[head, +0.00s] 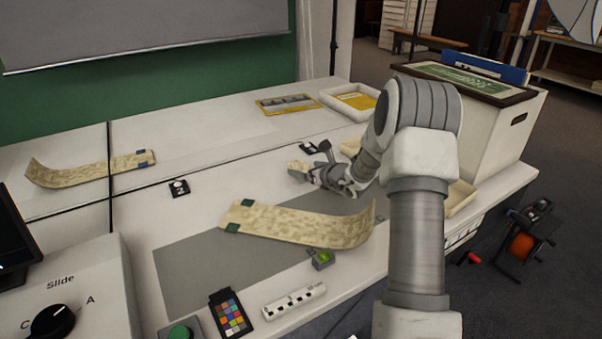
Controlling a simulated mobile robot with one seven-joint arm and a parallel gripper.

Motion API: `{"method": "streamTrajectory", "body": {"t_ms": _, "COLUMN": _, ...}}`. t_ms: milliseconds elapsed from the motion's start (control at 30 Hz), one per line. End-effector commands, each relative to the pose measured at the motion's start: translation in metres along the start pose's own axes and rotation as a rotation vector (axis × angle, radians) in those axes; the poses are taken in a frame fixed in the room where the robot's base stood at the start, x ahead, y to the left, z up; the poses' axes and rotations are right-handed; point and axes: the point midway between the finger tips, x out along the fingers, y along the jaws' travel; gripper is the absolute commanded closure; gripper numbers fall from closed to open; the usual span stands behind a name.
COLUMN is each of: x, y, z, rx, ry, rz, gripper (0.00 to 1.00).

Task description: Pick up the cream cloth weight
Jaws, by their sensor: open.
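A small cream lump (297,166), which looks like the cream cloth weight, lies on the white table near the middle of the view. My gripper (308,172) reaches in from the right, low over the table and right beside the lump. Its jaws are open. The fingers are small and dark here, and I cannot tell whether they touch the weight or straddle it. Part of the weight may be hidden behind the fingers.
A curled patterned strip with green corners (290,222) lies in front of my gripper, with a small green-topped block (321,260) beside it. A dark-lidded white box (484,125) stands at right. A yellow-lined tray (352,101) is behind. The grey mat (195,270) has bare room.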

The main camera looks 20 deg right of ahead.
Motion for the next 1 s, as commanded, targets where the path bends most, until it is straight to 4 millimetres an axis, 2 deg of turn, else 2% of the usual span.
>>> {"method": "streamTrajectory", "body": {"t_ms": 100, "x": 0.021, "y": 0.003, "z": -0.001, "rx": -0.001, "ry": -0.001, "rz": 0.003, "gripper": 0.03}}
{"method": "streamTrajectory", "body": {"t_ms": 267, "x": 0.038, "y": 0.002, "z": 0.0, "rx": 0.0, "ry": 0.0, "rz": 0.002, "gripper": 0.03}}
{"method": "streamTrajectory", "body": {"t_ms": 600, "x": 0.043, "y": 0.002, "z": 0.002, "rx": -0.001, "ry": -0.001, "rz": 0.001, "gripper": 0.04}}
{"method": "streamTrajectory", "body": {"t_ms": 1000, "x": 0.043, "y": 0.002, "z": 0.001, "rx": 0.0, "ry": 0.0, "rz": 0.001, "gripper": 0.76}}
